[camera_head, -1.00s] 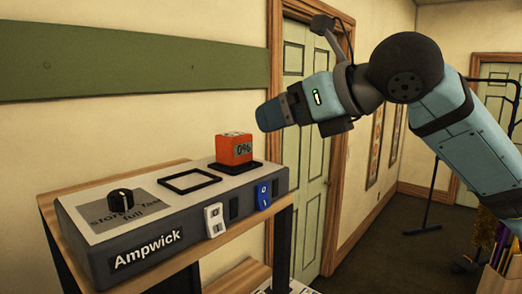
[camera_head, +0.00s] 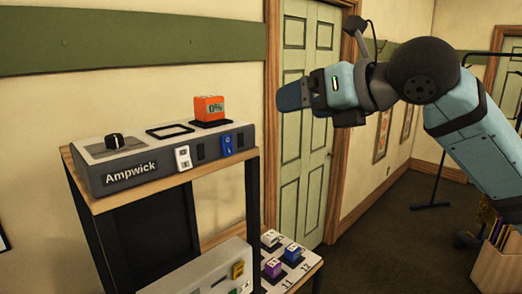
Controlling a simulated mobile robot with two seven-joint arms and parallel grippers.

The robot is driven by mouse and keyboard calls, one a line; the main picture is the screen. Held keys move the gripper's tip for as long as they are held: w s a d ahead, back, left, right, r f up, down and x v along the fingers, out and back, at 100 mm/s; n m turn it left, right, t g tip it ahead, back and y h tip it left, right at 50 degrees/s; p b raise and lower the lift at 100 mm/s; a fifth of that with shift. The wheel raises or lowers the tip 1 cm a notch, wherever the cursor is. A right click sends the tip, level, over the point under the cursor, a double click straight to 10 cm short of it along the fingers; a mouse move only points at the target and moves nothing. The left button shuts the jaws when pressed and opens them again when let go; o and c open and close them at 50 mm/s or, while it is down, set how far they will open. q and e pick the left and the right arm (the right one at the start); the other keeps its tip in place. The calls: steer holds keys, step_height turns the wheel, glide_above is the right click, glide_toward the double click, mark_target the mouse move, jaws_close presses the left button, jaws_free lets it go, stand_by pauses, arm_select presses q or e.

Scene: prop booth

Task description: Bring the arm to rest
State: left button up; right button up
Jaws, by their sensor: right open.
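My right arm comes in from the right in the head view. Its gripper (camera_head: 293,96) is raised in the air, pointing left, in front of the green door. It is open and nothing shows in it. It is apart from the Ampwick device (camera_head: 140,177), which stands on a shelf to its left. An orange block (camera_head: 209,108) marked 0% sits on the device's right pad. My left gripper is not in view.
The shelf (camera_head: 114,205) is wooden-topped with a dark frame. A second device (camera_head: 205,275) is on a lower level. A low stand (camera_head: 310,262) holds several small blocks. A box (camera_head: 497,262) stands at the lower right. The floor between is clear.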

steer(key=w+d+f+m+t, duration=0.1)
steer(key=w+f+m, duration=0.2)
steer(key=f+m, duration=1.15)
steer(key=w+d+f+m+t, duration=0.15)
steer(key=f+m, duration=0.65)
steer(key=f, duration=1.4)
steer(key=s+d+f+m+h, duration=0.2)
steer(key=s+f+m, duration=0.25)
steer(key=f, duration=0.45)
steer(key=s+d+f+m+h, duration=0.2)
steer(key=s+f+m, duration=0.25)
steer(key=f, duration=0.35)
steer(key=s+d+f+m+h, duration=0.1)
steer(key=s+d+f+m, duration=0.1)
steer(key=s+f, duration=0.3)
steer(key=s+d+f+m+g+h, duration=0.1)
steer(key=s+d+f+m, duration=0.1)
steer(key=s+f, duration=0.3)
steer(key=s+d+f+m+h, duration=0.1)
steer(key=s+d+f+m, duration=0.1)
steer(key=s+f+m, duration=0.2)
steer(key=s, duration=0.3)
steer(key=shift+s+f, duration=0.2)
steer(key=shift+f, duration=0.2)
steer(key=shift+m, duration=0.25)
